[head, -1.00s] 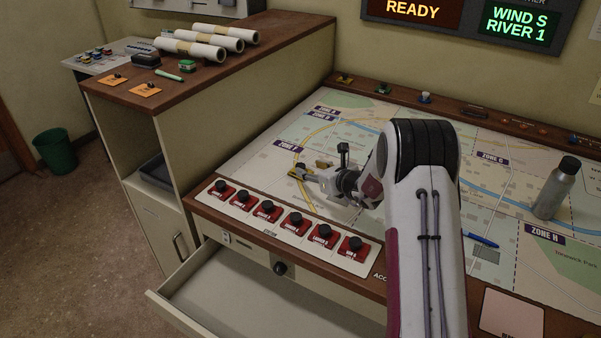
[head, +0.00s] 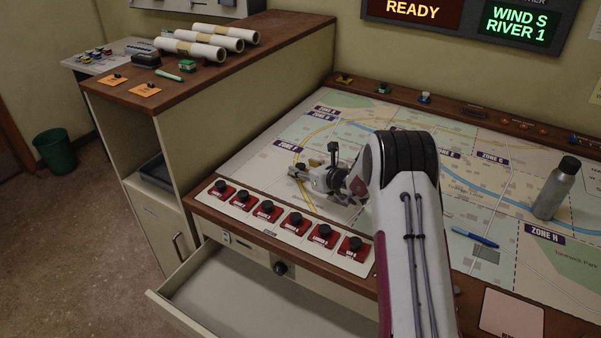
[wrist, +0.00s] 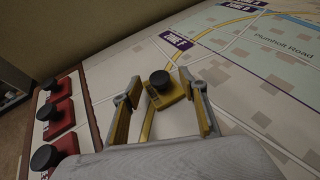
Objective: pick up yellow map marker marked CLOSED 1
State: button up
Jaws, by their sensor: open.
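The yellow map marker (wrist: 166,92), a small block with a black knob on top, stands on the map in the wrist view. Its lettering is too small to read. My gripper (wrist: 162,110) is open, with one yellow-padded finger on each side of the marker, which is near the fingertips. In the head view my gripper (head: 298,171) is low over the map near the Zone F label, and it mostly hides the marker there.
Several red markers with black knobs (head: 267,209) stand in a row along the front strip, near my gripper. A grey bottle (head: 554,190) and a blue pen (head: 475,237) are on the right of the map. An open drawer (head: 250,300) juts out below.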

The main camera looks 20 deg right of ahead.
jog(key=shift+w+a+f, duration=0.2)
jog(key=shift+w, duration=0.25)
grip_shut()
